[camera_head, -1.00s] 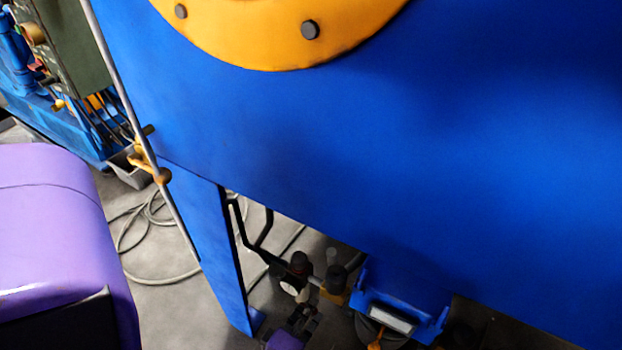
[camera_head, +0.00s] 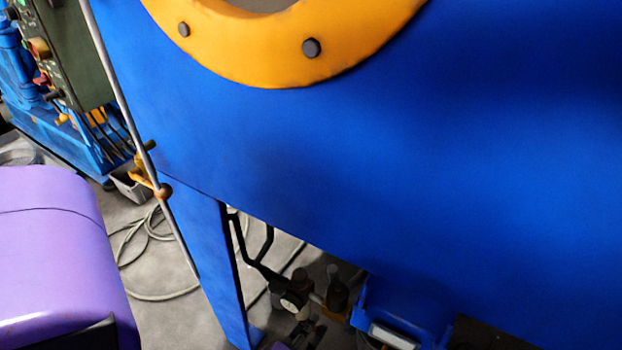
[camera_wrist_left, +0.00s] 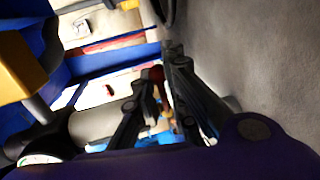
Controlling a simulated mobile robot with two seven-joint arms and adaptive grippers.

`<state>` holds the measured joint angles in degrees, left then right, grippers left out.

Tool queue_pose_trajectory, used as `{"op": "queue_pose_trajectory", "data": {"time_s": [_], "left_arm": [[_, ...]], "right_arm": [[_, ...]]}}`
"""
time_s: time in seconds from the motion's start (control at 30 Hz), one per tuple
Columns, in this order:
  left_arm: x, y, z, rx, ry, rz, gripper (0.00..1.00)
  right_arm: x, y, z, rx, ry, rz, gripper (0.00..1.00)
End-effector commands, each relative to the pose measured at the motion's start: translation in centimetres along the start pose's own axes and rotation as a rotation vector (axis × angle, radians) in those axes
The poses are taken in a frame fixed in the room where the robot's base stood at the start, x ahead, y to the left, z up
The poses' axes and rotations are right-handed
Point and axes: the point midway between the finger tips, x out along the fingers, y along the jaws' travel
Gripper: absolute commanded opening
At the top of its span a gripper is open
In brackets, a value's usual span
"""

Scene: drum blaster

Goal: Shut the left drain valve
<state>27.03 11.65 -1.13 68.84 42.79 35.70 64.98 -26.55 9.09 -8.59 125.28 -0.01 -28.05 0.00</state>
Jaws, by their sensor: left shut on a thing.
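The drain valve assembly (camera_head: 293,301) hangs under the blue machine, small and dark, with a round gauge and dark upright parts. My left gripper (camera_head: 312,333) is just below it at the bottom edge of the head view, partly cut off. In the left wrist view, the black fingers of my left gripper (camera_wrist_left: 166,72) are shut on a dark red piece (camera_wrist_left: 153,73), which looks like a valve handle. Most of that piece is hidden by the fingers, so its angle is unclear. My right gripper is not in view.
The large blue machine (camera_head: 400,170) fills the right, with an orange ring (camera_head: 250,60). Its blue leg (camera_head: 212,270) stands left of the valve. A bent black bar (camera_head: 262,255) and a grey pipe (camera_wrist_left: 95,122) are close by. Hoses (camera_head: 160,294) lie on the floor.

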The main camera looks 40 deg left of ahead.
Motion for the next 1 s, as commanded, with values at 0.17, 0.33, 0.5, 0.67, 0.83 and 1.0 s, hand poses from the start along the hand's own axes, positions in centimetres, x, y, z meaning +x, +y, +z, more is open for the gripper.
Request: {"op": "queue_pose_trajectory", "data": {"time_s": [0.17,0.33,0.5,0.67,0.83,1.0], "left_arm": [[-0.1,0.0,0.0,-0.011,-0.002,-0.001,0.0],[-0.1,0.0,0.0,-0.01,-0.001,-0.001,0.22],[-0.1,0.0,0.0,-0.01,-0.001,-0.001,0.25],[-0.1,0.0,0.0,-0.009,-0.001,-0.001,0.25],[-1.6,-0.1,-0.1,-0.01,-0.001,-0.002,0.25],[-5.1,-0.1,-0.1,-0.009,0.0,-0.003,0.25]], "right_arm": [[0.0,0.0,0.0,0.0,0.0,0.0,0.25],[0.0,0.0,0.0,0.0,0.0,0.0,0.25],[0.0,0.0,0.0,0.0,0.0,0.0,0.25],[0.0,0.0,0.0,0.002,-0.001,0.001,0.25],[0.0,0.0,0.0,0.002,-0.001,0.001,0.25],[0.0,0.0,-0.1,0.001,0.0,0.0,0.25]]}}
